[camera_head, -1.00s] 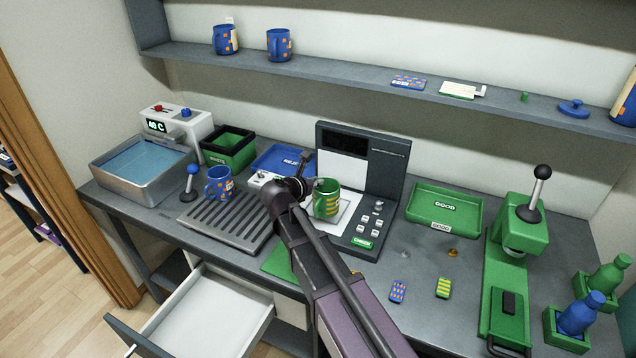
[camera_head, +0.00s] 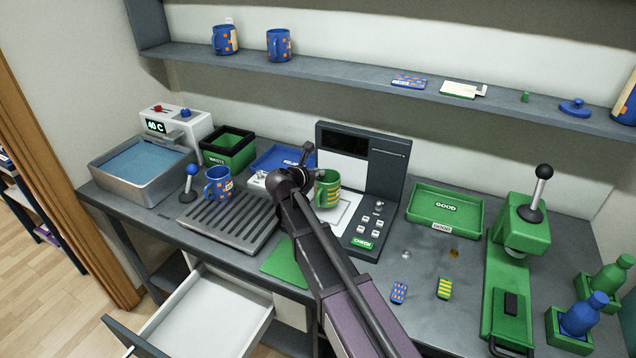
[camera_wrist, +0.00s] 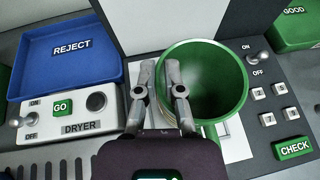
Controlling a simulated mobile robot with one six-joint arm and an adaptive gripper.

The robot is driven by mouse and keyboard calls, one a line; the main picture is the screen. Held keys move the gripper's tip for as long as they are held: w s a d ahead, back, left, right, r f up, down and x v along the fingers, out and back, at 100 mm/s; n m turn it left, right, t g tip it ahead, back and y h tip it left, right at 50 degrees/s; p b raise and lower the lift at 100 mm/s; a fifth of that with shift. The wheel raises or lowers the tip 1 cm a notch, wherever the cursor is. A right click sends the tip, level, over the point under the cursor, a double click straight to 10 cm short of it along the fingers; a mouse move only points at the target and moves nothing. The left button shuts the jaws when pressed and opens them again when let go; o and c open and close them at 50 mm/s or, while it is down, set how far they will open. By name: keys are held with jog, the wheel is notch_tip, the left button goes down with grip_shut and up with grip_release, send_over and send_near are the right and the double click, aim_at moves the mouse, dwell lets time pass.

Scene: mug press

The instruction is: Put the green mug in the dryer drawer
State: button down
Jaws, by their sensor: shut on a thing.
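The green mug (camera_head: 327,190) with yellow stripes is upright over the white pad of the check station, and seems raised a little above it. My gripper (camera_head: 309,180) is at its left side. In the wrist view my gripper (camera_wrist: 160,75) is shut on the left rim of the green mug (camera_wrist: 232,85), one finger outside and one over the opening. The inside of the mug looks empty. An open white drawer (camera_head: 215,312) extends below the counter at front left, empty. The dryer panel (camera_wrist: 70,115) is left of my gripper.
A blue mug (camera_head: 218,182) stands on the grey slatted rack (camera_head: 225,225). The blue reject tray (camera_wrist: 65,55) lies behind the dryer panel. The check station's upright screen (camera_head: 362,150) stands behind the mug. The green good tray (camera_head: 445,212) is to the right. A water basin (camera_head: 145,175) is far left.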

jog(key=shift+s+f+b, duration=0.1)
jog(key=shift+f+b, duration=1.15)
jog(key=shift+f, duration=0.3)
jog(key=shift+f, duration=0.1)
jog(key=c, duration=0.8)
grip_release()
jog(key=shift+o, duration=0.2)
jog(key=shift+r, duration=0.2)
jog(key=p+v, duration=0.4)
jog(key=v, duration=0.8)
jog(key=shift+p, duration=0.35)
jog(key=shift+f, duration=0.15)
